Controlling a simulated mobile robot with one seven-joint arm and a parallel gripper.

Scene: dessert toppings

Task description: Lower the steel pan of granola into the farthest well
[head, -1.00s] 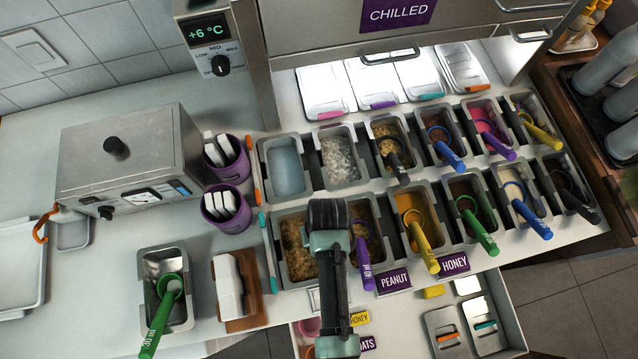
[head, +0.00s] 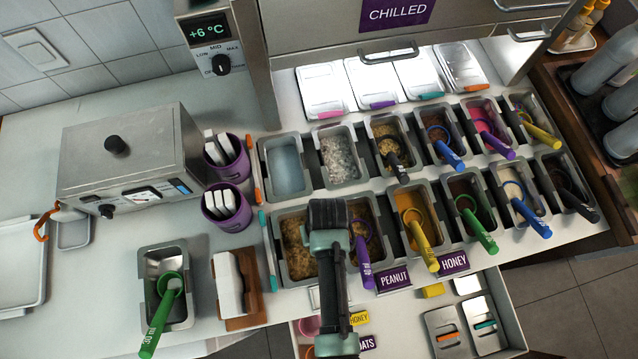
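A steel pan with brown, crumbly contents that look like granola (head: 296,262) is at the front left of the topping wells. My gripper (head: 328,212) is above the right part of this pan, seen from behind and above. Its fingers are hidden under its dark body, so I cannot tell whether they are apart, or touch the pan. The back-row well at the far left (head: 284,165) shows a plain pale blue-grey inside. The other back-row wells hold toppings, up to one with a yellow scoop (head: 543,135) at the far right.
Scoops with coloured handles, such as the purple one (head: 361,255), stick out of the front pans. Purple cups (head: 226,210) and a steel appliance (head: 128,160) stand to the left. A pan with a green scoop (head: 162,300) and a white block holder (head: 232,285) are at the front left.

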